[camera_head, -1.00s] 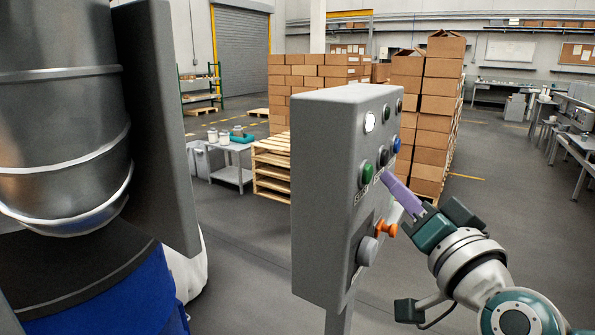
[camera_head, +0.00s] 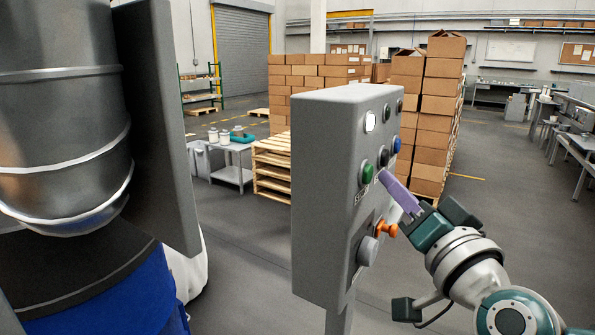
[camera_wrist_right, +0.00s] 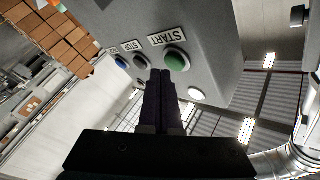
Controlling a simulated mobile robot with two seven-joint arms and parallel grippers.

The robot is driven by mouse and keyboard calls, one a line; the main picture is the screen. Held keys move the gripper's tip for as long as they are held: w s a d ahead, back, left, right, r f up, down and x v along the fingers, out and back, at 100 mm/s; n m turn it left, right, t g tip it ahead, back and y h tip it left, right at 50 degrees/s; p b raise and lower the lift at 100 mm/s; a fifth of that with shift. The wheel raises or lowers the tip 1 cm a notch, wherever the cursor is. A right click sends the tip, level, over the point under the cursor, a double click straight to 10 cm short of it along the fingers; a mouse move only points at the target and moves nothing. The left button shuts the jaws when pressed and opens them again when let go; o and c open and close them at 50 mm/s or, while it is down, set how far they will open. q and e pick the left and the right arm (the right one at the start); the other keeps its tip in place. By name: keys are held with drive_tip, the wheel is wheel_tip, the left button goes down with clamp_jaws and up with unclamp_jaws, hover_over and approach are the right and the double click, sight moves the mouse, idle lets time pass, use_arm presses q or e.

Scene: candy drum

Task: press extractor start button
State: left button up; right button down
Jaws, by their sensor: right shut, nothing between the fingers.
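The grey control box (camera_head: 330,190) stands on a post in the middle of the head view. Its green start button (camera_head: 367,173) is on the face turned to the right; in the right wrist view the green button (camera_wrist_right: 177,60) sits under a START label. My right gripper (camera_head: 384,176) is shut and empty, its purple fingers pointing at the panel face. The fingertips are close to the green button, a little to its right in the head view and beside its lower left in the wrist view. I cannot tell whether they touch the panel. My left gripper is not in view.
The panel also has a blue button (camera_head: 396,145), a black button (camera_head: 384,156), a white lamp (camera_head: 370,122), an orange switch (camera_head: 387,229) and a grey knob (camera_head: 368,250). A large metal drum (camera_head: 65,120) stands at left. Stacked boxes (camera_head: 437,110) stand behind.

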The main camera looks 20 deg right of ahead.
drive_tip(key=shift+w+a, duration=0.15)
drive_tip(key=shift+w, duration=0.05)
drive_tip(key=shift+w+a, duration=0.3)
idle(0.8)
drive_tip(key=shift+s+d, duration=0.55)
drive_tip(key=shift+s, duration=0.1)
drive_tip(key=s+d+p, duration=0.1)
drive_tip(key=s+d, duration=0.2)
drive_tip(key=shift+s+d, duration=0.15)
drive_tip(key=shift+s, duration=0.25)
idle(0.3)
idle(0.5)
